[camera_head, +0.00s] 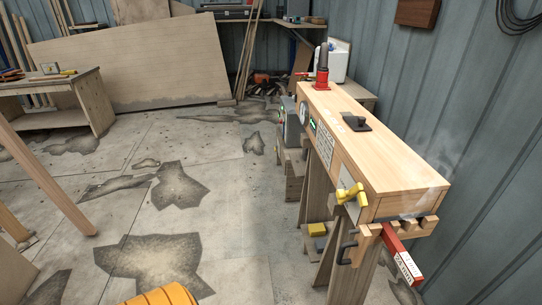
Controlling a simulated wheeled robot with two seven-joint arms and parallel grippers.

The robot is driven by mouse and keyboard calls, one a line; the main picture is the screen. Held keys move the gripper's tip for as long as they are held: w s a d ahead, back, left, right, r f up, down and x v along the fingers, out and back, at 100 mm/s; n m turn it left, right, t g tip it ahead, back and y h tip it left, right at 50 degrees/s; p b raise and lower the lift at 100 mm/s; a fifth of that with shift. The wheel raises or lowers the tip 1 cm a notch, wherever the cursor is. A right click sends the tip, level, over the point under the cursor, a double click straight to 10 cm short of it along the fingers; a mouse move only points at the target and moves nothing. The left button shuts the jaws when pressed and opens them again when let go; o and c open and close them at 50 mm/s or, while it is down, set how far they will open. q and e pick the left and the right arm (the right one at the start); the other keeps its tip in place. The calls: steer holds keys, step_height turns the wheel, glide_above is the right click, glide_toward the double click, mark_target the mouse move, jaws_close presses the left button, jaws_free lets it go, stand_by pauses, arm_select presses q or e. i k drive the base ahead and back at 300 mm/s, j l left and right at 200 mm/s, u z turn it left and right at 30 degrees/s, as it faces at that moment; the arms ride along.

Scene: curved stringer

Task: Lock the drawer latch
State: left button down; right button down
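A long wooden bench (375,150) stands at the right on wooden legs. A yellow handle (350,194) sits on a pale plate at the near end of its left face; it looks like the latch, but its locked or unlocked state cannot be told. No drawer front shows clearly; small fittings (303,112) line the same face farther back. Neither of my grippers is in view.
A red tool (322,75) and a dark block (356,124) sit on the bench top. A red-and-white bar (402,262) juts from its near end beside a dark clamp (347,247). An orange rounded thing (160,297) shows at the bottom edge. The stained floor left of the bench is open.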

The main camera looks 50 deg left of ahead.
mark_target(343, 196)
steer(key=u, duration=0.9)
